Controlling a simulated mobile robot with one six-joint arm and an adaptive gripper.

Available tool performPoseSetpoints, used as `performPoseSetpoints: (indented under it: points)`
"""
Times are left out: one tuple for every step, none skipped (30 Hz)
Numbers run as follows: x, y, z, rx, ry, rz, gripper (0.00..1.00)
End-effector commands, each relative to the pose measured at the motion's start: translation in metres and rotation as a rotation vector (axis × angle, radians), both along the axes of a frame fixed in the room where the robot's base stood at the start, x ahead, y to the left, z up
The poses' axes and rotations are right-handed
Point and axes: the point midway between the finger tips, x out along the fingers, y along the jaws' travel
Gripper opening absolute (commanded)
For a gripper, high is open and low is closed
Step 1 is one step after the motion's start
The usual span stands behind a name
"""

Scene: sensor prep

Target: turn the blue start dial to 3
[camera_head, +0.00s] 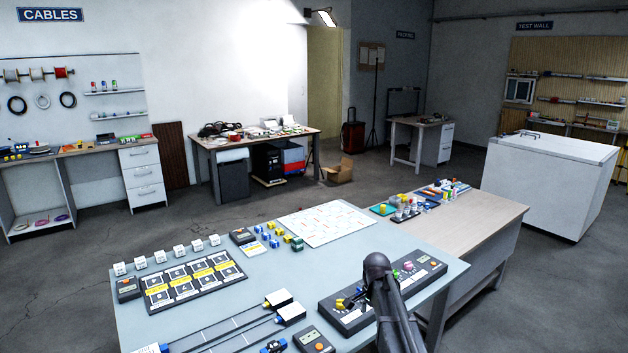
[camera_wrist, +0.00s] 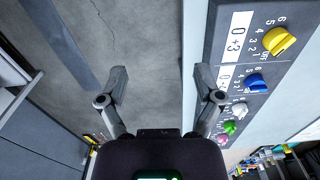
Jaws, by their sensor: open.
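The blue start dial (camera_wrist: 256,82) is in the wrist view, on the dark dial panel (camera_wrist: 225,62), right of my gripper. Small numbers ring it, but its exact setting is too small to read. A white label left of it is partly covered by my right finger. My gripper (camera_wrist: 160,75) is open and empty, its fingers over the gap beside the panel, not around the dial. In the head view the dark panel (camera_head: 335,320) lies at the table's right front. My arm crosses it, and I cannot make out the blue dial there.
A yellow dial (camera_wrist: 278,41) sits above the blue one; white (camera_wrist: 239,109), green (camera_wrist: 230,127) and pink (camera_wrist: 222,139) knobs follow below. In the head view, a card board (camera_head: 200,280), a white sheet (camera_head: 325,223) and rails share the table. A wooden table (camera_head: 480,225) adjoins it.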

Motion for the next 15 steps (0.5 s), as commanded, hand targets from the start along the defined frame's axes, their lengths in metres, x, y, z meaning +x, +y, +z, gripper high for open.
performPoseSetpoints:
  points:
    - [-0.017,0.000,-0.003,0.000,0.000,0.043,0.84]
    - [-0.026,0.001,-0.004,0.000,0.000,0.077,0.84]
    - [-0.037,0.001,-0.006,0.000,0.000,0.126,0.84]
    - [-0.046,0.001,-0.007,0.000,0.000,0.165,0.84]
    - [-0.056,0.001,-0.008,0.000,0.000,0.206,0.84]
    - [-0.069,0.001,-0.010,0.000,0.000,0.263,0.84]
    - [-0.078,0.002,-0.011,0.000,0.000,0.305,0.84]
    - [-0.087,0.002,-0.012,0.000,0.000,0.348,0.84]
    - [-0.100,0.002,-0.014,0.000,0.000,0.404,0.84]
    - [-0.109,0.002,-0.015,0.000,0.000,0.447,0.84]
    - [-0.118,0.002,-0.016,0.000,0.000,0.489,0.84]
    - [-0.130,0.002,-0.018,0.000,0.000,0.546,0.84]
    - [-0.139,0.003,-0.019,0.000,0.000,0.587,0.84]
    - [-0.149,0.003,-0.020,0.000,0.000,0.630,0.84]
    - [-0.160,0.003,-0.021,0.000,0.000,0.684,0.84]
